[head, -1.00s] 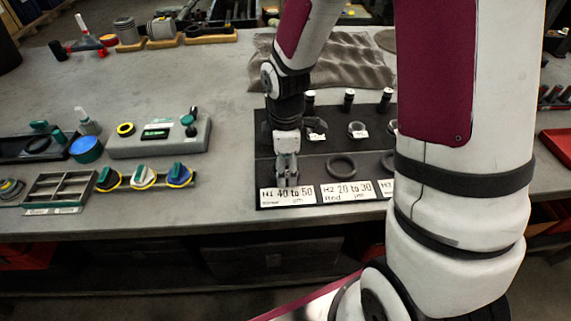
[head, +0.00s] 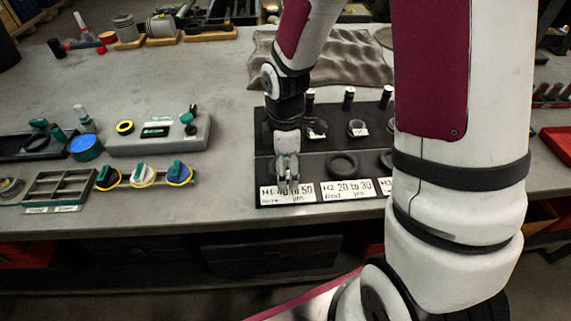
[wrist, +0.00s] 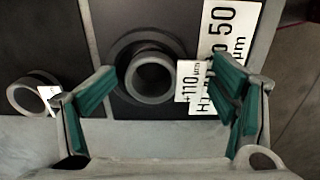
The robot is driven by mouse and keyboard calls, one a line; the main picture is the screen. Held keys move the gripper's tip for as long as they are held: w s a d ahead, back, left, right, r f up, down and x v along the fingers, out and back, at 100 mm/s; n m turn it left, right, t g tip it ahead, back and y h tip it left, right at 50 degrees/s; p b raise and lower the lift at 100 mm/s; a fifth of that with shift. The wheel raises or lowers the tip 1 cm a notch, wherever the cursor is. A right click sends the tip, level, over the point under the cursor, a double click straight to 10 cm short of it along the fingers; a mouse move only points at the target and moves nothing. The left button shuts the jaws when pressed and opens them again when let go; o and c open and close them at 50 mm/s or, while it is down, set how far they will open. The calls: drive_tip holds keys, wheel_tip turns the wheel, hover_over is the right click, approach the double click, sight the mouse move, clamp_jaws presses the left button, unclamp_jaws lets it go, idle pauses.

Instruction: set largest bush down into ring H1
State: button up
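A grey bush (wrist: 135,76) with a white tag (wrist: 190,83) reading "+110 µm" stands in the dark ring H1 (wrist: 118,55) in the wrist view, beside the H1 label. The ring surrounds it; I cannot tell how deep it sits. My gripper (wrist: 165,95) is open, its green-padded fingers spread to the left and right of the bush with gaps on both sides. In the head view my gripper (head: 287,187) is low over the H1 position and hides the bush and ring there. The H1 label (head: 268,196) is partly covered by it.
Another tagged bush (wrist: 14,96) shows at the left of the wrist view. In the head view, bushes (head: 316,128) and (head: 357,128) stand in the row behind. Ring H2 (head: 342,163) looks empty. A grey box (head: 160,140) stands left of the board.

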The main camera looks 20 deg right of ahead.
drive_tip(key=shift+r, duration=0.1)
wheel_tip(320, 180, up, 12)
idle(0.5)
idle(0.5)
drive_tip(key=s+r+m+t, duration=0.2)
drive_tip(key=s+r+m, duration=0.4)
drive_tip(key=s+m, duration=0.1)
drive_tip(key=s+r+m+t, duration=0.2)
drive_tip(key=s+r+m, duration=0.4)
drive_tip(key=s, duration=0.4)
drive_tip(key=shift+s+d+m, duration=0.2)
drive_tip(key=shift+s+m, duration=0.1)
drive_tip(key=shift+m, duration=0.4)
